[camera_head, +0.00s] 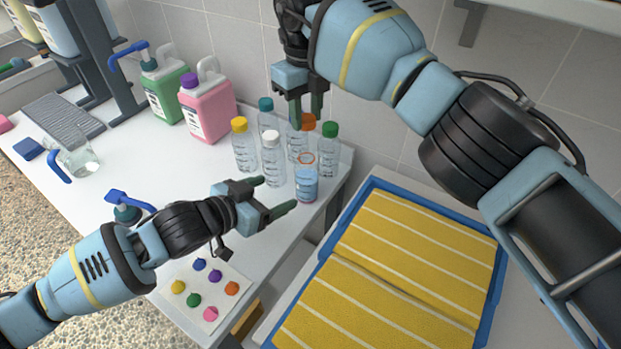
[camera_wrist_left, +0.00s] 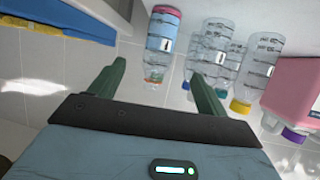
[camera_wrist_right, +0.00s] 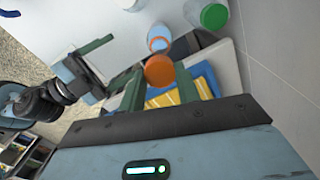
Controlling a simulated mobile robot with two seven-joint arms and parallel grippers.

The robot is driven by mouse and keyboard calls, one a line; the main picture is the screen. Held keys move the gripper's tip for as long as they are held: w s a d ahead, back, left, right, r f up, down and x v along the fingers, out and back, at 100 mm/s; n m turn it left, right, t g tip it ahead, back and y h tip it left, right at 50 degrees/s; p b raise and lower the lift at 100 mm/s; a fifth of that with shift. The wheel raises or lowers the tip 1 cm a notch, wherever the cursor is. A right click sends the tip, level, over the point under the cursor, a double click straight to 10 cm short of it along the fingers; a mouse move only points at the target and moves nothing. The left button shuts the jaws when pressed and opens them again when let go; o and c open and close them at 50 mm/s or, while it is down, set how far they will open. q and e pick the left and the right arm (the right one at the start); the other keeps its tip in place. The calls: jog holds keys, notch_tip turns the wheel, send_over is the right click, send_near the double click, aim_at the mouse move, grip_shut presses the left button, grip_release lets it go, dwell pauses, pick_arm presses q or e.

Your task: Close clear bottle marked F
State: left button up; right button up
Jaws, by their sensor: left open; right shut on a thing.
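A clear bottle (camera_head: 306,184) with a blue label and pinkish base stands upright and capless, with an orange ring at its neck. Its letter is too small to read. It also shows in the left wrist view (camera_wrist_left: 162,42). My left gripper (camera_head: 277,194) is open beside this bottle, its fingers pointing toward it but apart from it. My right gripper (camera_head: 306,121) is shut on an orange cap (camera_wrist_right: 160,71), above and behind the open bottle in the head view.
Several clear bottles stand close around: one yellow-capped (camera_head: 244,150), one white-capped (camera_head: 273,165), one green-capped (camera_head: 328,155), one teal-capped (camera_head: 266,118). Pink (camera_head: 208,108) and green (camera_head: 165,90) jugs stand behind. A blue tray (camera_head: 497,275) holds yellow towels at right.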

jog(key=shift+a, duration=0.1)
pick_arm(q)
jog(key=x, duration=1.2)
jog(key=shift+c, duration=0.2)
jog(key=c, duration=1.4)
jog(key=shift+c, duration=0.2)
pick_arm(e)
send_over(306, 152)
jog(key=shift+f, duration=2.5)
